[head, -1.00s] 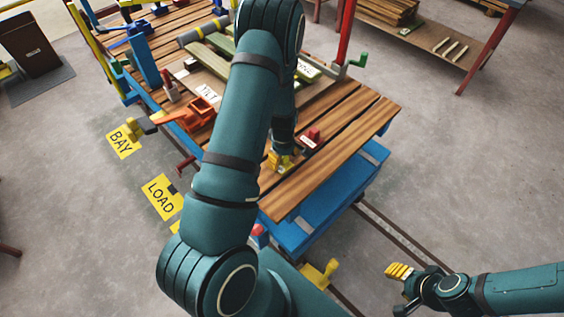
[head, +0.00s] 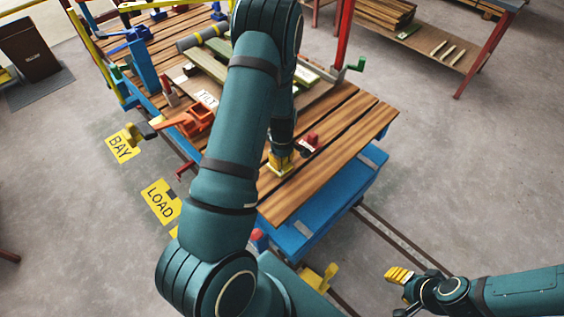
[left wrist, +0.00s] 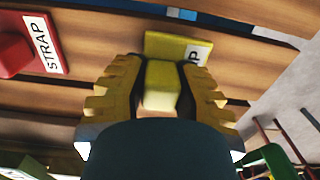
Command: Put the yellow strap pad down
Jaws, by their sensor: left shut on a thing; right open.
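The yellow strap pad (left wrist: 180,47) has a raised yellow block and a white label, of which only a "P" shows in the left wrist view. My left gripper (left wrist: 160,85) is shut on its block, a ribbed yellow finger on each side. In the head view the left gripper (head: 281,163) points down at the near part of the plank deck (head: 330,150). The pad is on the planks or just above them; I cannot tell which. My right gripper (head: 398,273) is open and empty, off to the right of the deck over the floor.
A red strap pad (left wrist: 30,45) lies on the planks beside the yellow one; it also shows in the head view (head: 311,140). An orange clamp-like part (head: 190,122) is further left. Bare planks lie to the right. A red post (head: 344,35) stands behind.

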